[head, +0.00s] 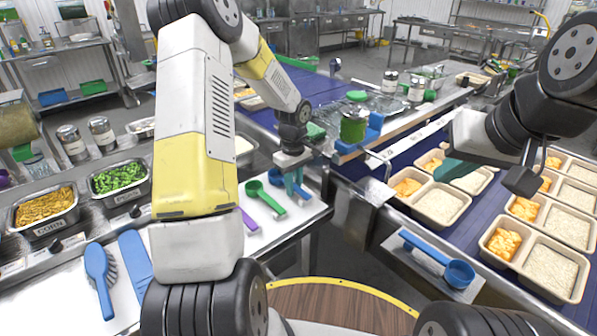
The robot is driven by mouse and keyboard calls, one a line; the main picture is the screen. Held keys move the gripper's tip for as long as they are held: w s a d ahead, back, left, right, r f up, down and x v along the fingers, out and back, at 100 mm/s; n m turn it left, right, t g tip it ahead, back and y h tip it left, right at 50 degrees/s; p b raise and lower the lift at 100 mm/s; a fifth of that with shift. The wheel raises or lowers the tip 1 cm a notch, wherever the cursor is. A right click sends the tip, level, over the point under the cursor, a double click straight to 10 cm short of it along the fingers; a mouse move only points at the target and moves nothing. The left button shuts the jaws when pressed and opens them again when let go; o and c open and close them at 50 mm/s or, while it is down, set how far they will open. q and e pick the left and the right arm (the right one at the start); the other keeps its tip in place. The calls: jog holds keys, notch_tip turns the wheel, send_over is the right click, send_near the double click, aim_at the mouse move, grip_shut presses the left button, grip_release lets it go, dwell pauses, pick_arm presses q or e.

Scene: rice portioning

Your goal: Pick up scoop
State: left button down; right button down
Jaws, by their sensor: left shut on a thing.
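My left gripper (294,185) has teal fingers and is low over a white board. It is shut on a blue scoop (275,177), whose cup shows left of the fingers; the fingers partly hide its handle. A green scoop (268,199) lies on the board just left of it, with a purple scoop (247,220) beyond that, partly behind my arm. Another blue scoop (459,273) lies on a small metal shelf at lower right. My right gripper (455,170) is over the meal trays at right, apart from the scoops; its jaw opening is unclear.
Two-part trays (491,261) with orange food and rice stand on the blue conveyor. A scale-like blue stand (372,130) with a green container is behind my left gripper.

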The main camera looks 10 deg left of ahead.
pick_arm(q)
jog(key=shift+r, duration=0.55)
notch_tip(320, 180, up, 2)
jog(key=shift+r, duration=0.2)
jog(key=s+a, duration=0.3)
jog(key=a, duration=0.1)
jog(key=s+a+r, duration=0.1)
jog(key=s+a, duration=0.2)
jog(key=a, duration=0.1)
jog(key=s+a, duration=0.4)
jog(key=shift+r, duration=0.3)
jog(key=shift+a+r, duration=0.1)
jog(key=shift+r, duration=0.2)
jog(key=shift+s+r, duration=0.15)
jog(key=shift+r, duration=2.5)
